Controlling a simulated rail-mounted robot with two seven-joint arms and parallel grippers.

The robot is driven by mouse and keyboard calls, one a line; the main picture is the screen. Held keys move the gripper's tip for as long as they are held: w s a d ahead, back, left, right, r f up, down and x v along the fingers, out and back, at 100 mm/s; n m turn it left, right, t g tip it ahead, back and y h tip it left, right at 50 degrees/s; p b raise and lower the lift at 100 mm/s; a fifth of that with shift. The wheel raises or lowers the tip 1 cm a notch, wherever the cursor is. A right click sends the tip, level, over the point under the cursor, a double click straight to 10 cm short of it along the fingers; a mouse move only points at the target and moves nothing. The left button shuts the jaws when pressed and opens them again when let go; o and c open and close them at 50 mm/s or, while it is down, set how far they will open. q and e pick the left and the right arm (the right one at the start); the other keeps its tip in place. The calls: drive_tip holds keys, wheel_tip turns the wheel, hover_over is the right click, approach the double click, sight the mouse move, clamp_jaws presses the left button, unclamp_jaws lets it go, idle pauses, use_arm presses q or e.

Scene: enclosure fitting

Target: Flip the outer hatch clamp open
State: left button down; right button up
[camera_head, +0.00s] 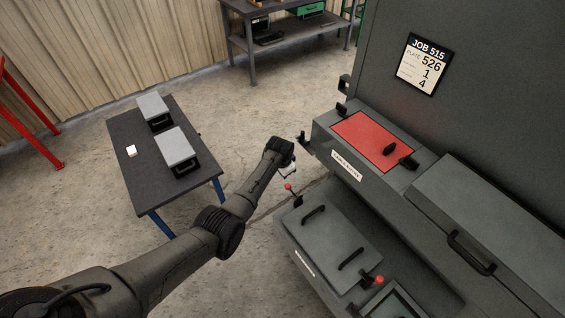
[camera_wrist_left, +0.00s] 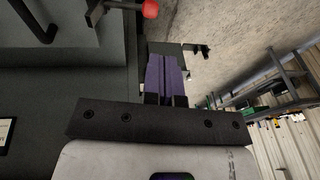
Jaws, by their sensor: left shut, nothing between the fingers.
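In the head view a grey hatch lid (camera_head: 328,243) with two black handles lies on the lower part of the machine. A clamp with a red ball knob (camera_head: 287,187) stands at its far left edge; a second red-knobbed clamp (camera_head: 379,280) is at its near right edge. The frames do not label which clamp is the outer one. My left gripper (camera_head: 289,174) is just above the far-left clamp, apart from its knob. In the left wrist view the purple fingers (camera_wrist_left: 165,62) are together and empty; a red knob (camera_wrist_left: 150,9) shows beyond them, slightly left.
A red panel (camera_head: 370,138) with black latches is on the machine's upper ledge, right of my left gripper. A black bracket (camera_head: 304,139) sticks out nearby. A dark table (camera_head: 150,190) with two grey boxes stands at left. Open floor lies between table and machine.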

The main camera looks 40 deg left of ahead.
use_arm(q)
drive_tip(key=shift+v, duration=1.45)
drive_tip(key=shift+a, duration=0.15)
